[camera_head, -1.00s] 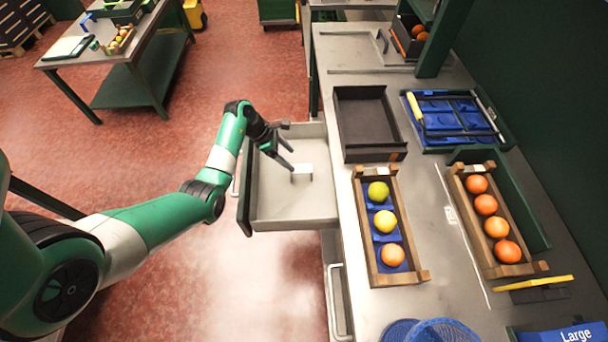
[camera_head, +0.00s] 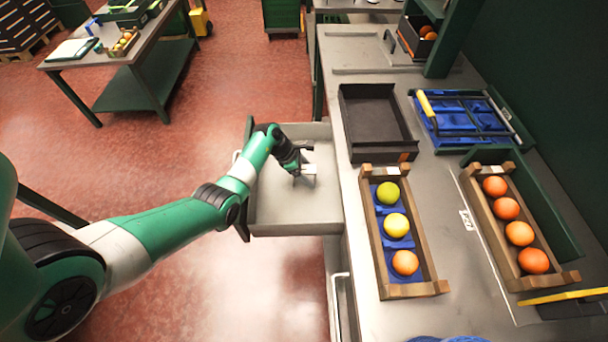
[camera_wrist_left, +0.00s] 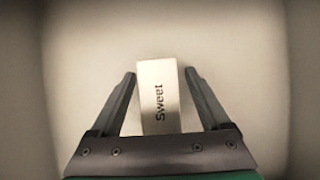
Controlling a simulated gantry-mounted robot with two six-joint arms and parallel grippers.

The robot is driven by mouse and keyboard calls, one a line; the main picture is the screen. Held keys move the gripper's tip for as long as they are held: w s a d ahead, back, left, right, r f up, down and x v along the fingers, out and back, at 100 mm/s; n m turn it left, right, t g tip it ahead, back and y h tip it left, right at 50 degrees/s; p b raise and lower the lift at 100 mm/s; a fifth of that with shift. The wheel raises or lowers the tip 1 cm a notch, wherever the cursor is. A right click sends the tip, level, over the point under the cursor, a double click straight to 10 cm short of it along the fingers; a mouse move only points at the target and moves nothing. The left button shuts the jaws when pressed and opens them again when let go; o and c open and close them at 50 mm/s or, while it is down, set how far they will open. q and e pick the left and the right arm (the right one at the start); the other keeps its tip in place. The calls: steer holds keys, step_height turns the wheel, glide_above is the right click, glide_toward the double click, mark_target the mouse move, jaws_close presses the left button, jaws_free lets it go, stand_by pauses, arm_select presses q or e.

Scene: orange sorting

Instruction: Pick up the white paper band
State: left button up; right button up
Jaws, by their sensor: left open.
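The white paper band (camera_wrist_left: 160,92) lies in the open drawer (camera_head: 290,215) and carries the printed word "Sweet" in the left wrist view. In the head view the band (camera_head: 309,170) shows as a small white piece, partly covered by my gripper. My left gripper (camera_head: 303,173) reaches down into the drawer over it. In the left wrist view the open fingers (camera_wrist_left: 158,76) stand on either side of the band, with a gap at each side. My right gripper is not in view.
The drawer's walls surround the left gripper, and the steel counter (camera_head: 345,200) is to its right. On it are a black tray (camera_head: 375,120), a wooden crate of yellow and orange fruit (camera_head: 428,290), a crate of oranges (camera_head: 560,277) and a blue crate (camera_head: 465,118).

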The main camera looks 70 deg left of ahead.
arm_select(q)
steer(key=shift+r, duration=0.1)
jaws_close()
stand_by(0.3)
